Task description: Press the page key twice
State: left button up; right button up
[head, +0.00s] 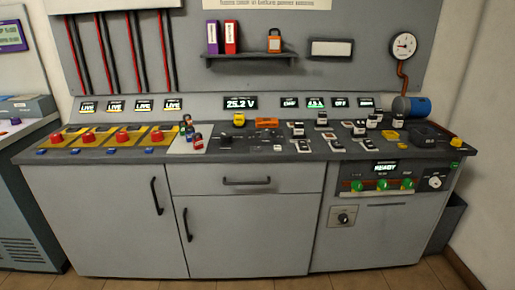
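I cannot tell which control is the page key, because the small labels are too blurred to read. Candidates in the head view are three green round buttons (382,185) on the front panel at the right, under a small display (386,168) reading READY. Small blue keys (87,151) lie along the bench's front edge at the left. A purple button (15,121) is on the console at the far left, below a purple-lit screen (10,36). Neither of my grippers is in view.
The grey bench (345,146) carries red knobs (123,136) on yellow plates, a pale tray (190,146) and several black-and-white switches. A display (240,103) reads 25.2 V. A blue cylinder (410,107) and a gauge (403,45) are at the right. The floor is largely out of view.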

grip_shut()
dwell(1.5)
